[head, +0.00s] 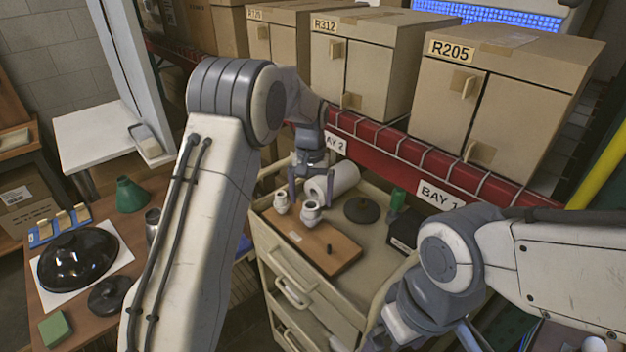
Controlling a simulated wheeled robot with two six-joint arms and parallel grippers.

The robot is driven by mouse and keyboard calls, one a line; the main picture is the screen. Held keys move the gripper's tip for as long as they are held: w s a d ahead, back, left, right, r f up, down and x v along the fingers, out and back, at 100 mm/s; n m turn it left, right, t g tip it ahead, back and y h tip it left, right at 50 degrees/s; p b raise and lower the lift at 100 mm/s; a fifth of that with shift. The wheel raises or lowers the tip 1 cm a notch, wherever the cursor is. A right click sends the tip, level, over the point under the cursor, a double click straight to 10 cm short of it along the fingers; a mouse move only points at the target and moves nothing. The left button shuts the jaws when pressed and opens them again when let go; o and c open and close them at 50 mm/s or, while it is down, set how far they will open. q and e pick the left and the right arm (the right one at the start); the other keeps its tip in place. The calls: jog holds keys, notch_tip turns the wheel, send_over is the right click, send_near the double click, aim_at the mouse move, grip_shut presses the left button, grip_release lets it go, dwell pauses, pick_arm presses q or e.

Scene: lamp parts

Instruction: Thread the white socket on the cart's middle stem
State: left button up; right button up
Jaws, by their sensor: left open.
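A wooden board (335,236) lies on top of the beige cart (385,262). Two white sockets stand at its back left part: a left one (281,203) and a right one (310,214). A short dark stem (329,249) stands bare near the board's front right. Whether either socket sits on a stem is hidden. My left gripper (308,194) points down just above and behind the right socket, its fingers apart with nothing visibly held. My right arm reaches in from the right; its gripper (374,341) is mostly cut off at the bottom edge.
A white roll (333,181), a dark round disc (361,209), a green bottle (397,200) and a dark box (404,236) crowd the cart's back. A red shelf beam (400,146) runs behind it. A side table with a black dome (77,258) stands left.

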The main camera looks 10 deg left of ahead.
aim_at(312, 210)
pick_arm(q)
jog(key=shift+f+p, duration=0.4)
jog(key=shift+f, duration=1.75)
jog(key=c, duration=1.5)
jog(key=m+p, duration=0.1)
jog(key=m, duration=0.3)
jog(key=shift+d, duration=0.1)
jog(key=shift+c, duration=0.2)
jog(key=shift+s+m, duration=0.1)
jog(key=shift+m, duration=1.3)
jog(key=m, duration=0.2)
jog(key=shift+m+p, duration=0.4)
jog(key=m, duration=0.4)
jog(key=shift+s+d+f, duration=0.1)
jog(key=shift+f, duration=0.05)
